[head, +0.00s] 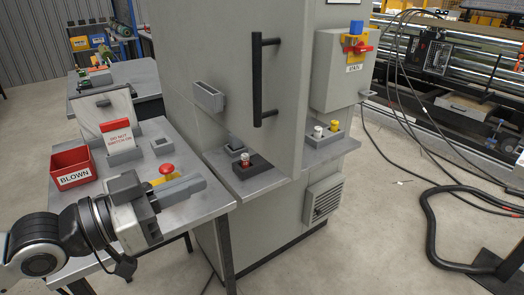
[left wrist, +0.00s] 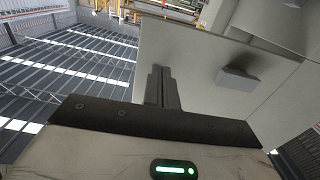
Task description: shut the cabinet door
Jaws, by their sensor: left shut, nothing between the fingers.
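The tall grey cabinet (head: 325,210) stands in the middle of the head view. Its door (head: 210,45) is a broad grey panel with a long black vertical handle (head: 257,80). I cannot tell clearly how far the door stands open. A small grey box (head: 208,97) sits on the grey face left of the handle; a similar box (left wrist: 238,79) shows in the left wrist view. My left gripper (head: 202,185) is shut and empty over the bench, left of and below the handle, apart from it. Its fingers also show in the left wrist view (left wrist: 162,70). My right gripper is out of view.
The bench (head: 190,210) holds a red BLOWN bin (head: 72,169), a red DO NOT SWITCH ON sign (head: 116,133) and a red button (head: 167,169). A MAIN switch box (head: 342,85) juts out on the right.

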